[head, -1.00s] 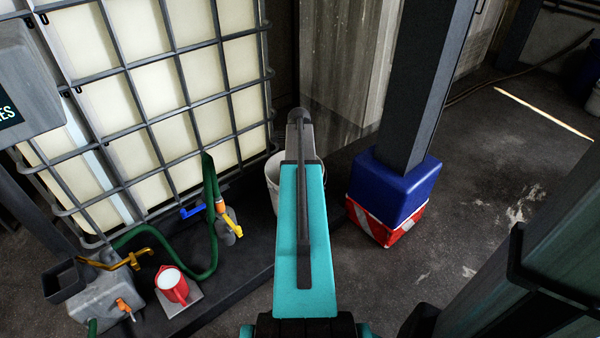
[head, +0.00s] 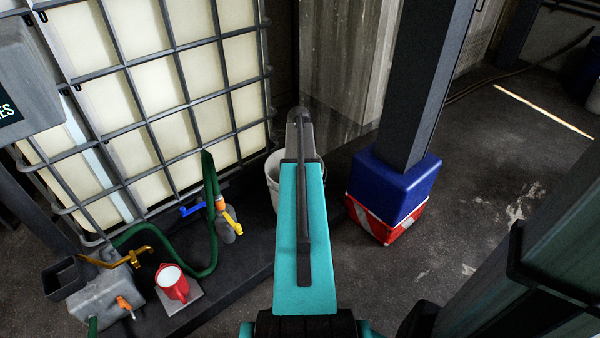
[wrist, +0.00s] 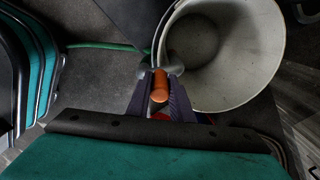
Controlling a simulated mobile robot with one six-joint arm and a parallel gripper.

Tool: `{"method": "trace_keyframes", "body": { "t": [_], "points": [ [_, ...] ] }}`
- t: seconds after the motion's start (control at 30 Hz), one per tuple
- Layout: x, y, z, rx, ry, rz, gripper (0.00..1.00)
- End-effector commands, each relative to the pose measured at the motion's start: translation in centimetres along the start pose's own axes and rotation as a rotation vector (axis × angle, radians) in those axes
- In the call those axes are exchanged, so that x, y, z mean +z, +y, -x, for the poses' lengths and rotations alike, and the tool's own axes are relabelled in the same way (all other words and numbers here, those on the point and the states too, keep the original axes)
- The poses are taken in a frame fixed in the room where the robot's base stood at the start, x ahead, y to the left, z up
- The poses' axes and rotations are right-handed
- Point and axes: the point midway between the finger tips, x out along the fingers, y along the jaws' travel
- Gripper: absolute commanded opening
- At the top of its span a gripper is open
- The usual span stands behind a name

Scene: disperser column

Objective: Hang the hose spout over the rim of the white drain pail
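The white drain pail (wrist: 240,62) stands open and upright just ahead and to the right in the wrist view; in the head view my arm partly covers the pail (head: 273,182). My gripper (wrist: 160,90) has its fingers closed on both sides of the orange grip of the hose spout (wrist: 159,86). A grey metal part of the spout shows just beyond the fingertips, at the pail's near left rim. I cannot tell whether it touches or crosses the rim. The green hose (wrist: 100,45) runs left from there. My arm hides the gripper in the head view.
A caged tank (head: 160,90) stands left. A post with a blue and red-white base (head: 395,190) stands right of the pail.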

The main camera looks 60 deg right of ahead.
Motion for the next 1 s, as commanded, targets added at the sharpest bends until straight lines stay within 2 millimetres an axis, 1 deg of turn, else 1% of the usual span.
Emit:
{"method": "trace_keyframes", "body": {
  "t": [0.03,0.13,0.47,0.63,0.77,0.87,1.0],
  "points": [
    [0.0,0.0,0.1,-0.001,0.0,0.0,0.25],
    [0.0,0.0,0.1,-0.001,0.0,0.0,0.42],
    [0.0,0.0,0.0,0.001,0.0,0.0,0.42],
    [0.0,0.0,0.6,-0.001,0.0,0.0,0.42],
    [0.0,0.0,1.8,-0.001,0.0,0.0,0.42],
    [0.0,0.0,3.0,-0.001,0.0,0.0,0.42],
    [0.0,0.0,5.2,-0.002,0.0,0.0,0.42]
  ]
}}
